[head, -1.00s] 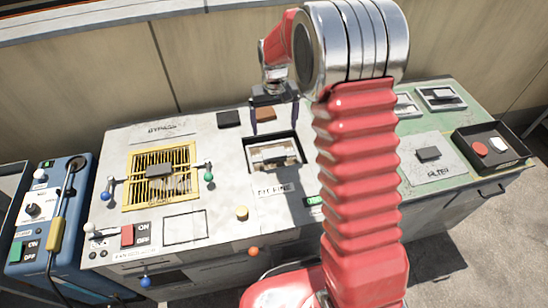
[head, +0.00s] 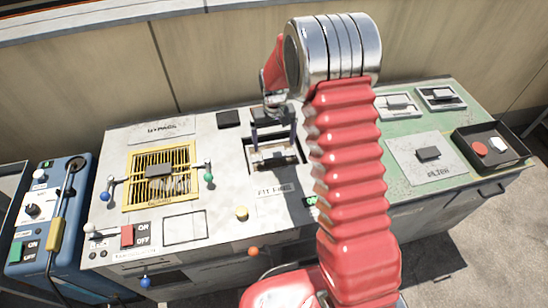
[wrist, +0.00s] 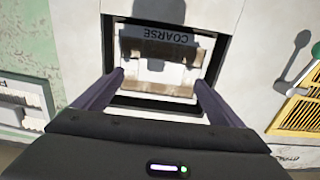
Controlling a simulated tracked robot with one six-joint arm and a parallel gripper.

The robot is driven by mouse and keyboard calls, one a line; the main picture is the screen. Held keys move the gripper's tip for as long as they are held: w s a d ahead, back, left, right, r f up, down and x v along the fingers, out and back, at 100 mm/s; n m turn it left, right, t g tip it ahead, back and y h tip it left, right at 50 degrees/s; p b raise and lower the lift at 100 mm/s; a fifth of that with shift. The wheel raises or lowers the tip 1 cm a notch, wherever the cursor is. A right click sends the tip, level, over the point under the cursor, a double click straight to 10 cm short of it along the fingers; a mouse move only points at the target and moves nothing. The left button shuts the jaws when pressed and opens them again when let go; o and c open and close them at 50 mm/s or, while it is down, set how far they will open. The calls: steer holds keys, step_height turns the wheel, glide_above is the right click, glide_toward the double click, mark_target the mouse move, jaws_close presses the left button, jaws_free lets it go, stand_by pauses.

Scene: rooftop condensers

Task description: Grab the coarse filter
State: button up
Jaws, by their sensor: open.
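The coarse filter (wrist: 158,48), a pale block with a dark strip marked COARSE, sits in a dark-framed square slot in the wrist view. It also shows in the head view (head: 272,157), in the slot of the grey bench top. My gripper (head: 273,138) is above the slot, pointing down. I cannot tell how far above the filter the tips are. My red arm hides part of the bench to the right.
A yellow grille (head: 160,183) with a dark handle and small levers lies left of the slot. A dark block (head: 229,119) lies behind it to the left. A green section on the right has a plate marked FILTER (head: 428,154) and a black tray (head: 493,163).

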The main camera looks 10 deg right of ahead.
mark_target(274, 152)
steer(key=shift+f, duration=0.1)
steer(key=shift+w+a+f, duration=0.1)
steer(key=shift+f, duration=2.4)
steer(key=shift+c, duration=0.6)
steer(key=c, duration=1.2)
